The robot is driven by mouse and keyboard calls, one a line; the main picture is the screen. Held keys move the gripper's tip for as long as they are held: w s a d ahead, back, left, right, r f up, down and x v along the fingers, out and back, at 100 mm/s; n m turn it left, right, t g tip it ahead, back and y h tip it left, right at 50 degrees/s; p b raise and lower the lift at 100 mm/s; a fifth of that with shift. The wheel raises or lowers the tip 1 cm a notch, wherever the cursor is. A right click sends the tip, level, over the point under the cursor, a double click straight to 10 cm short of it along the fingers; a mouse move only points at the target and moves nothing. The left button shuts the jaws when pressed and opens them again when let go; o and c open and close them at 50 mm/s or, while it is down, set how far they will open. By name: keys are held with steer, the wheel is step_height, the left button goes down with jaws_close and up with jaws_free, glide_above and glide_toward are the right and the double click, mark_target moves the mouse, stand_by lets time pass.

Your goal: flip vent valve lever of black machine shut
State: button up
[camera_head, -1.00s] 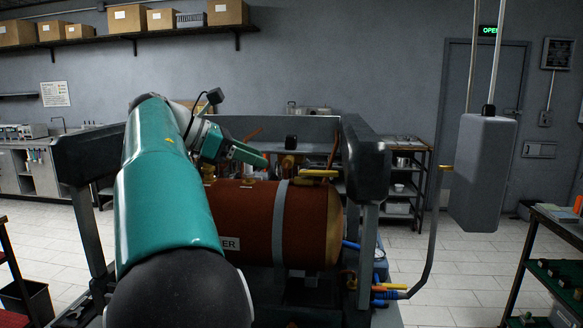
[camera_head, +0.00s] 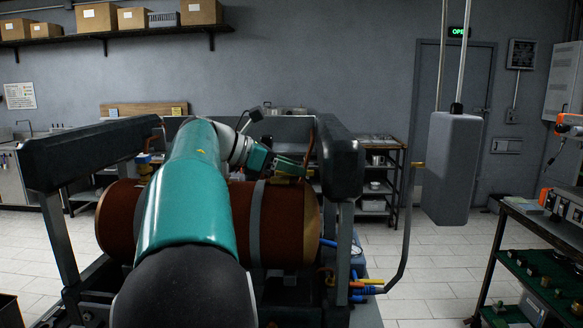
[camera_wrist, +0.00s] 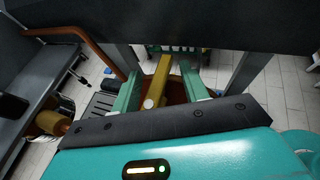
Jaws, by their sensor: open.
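The black machine (camera_head: 338,165) has a black frame around a reddish-brown tank (camera_head: 118,225). A yellow lever (camera_head: 284,180) sits on top of the tank near its right end, partly hidden by my gripper (camera_head: 290,166). In the wrist view, the yellow lever (camera_wrist: 161,75) runs lengthwise between the two green fingers of my gripper (camera_wrist: 163,82). The fingers are open, one on each side of the lever, with a visible gap on both sides. I cannot tell how deep the lever sits between them.
A black frame bar (camera_wrist: 200,25) crosses just beyond the fingers in the wrist view. A brown pipe (camera_wrist: 85,42) is to the left. A grey hanging box (camera_head: 450,168) and a bent grey pipe (camera_head: 404,235) stand right of the machine. A shelved cart (camera_head: 540,250) is farther right.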

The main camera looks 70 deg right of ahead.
steer(key=shift+s+d+f, duration=0.1)
steer(key=shift+s+d, duration=0.05)
steer(key=shift+s, duration=0.1)
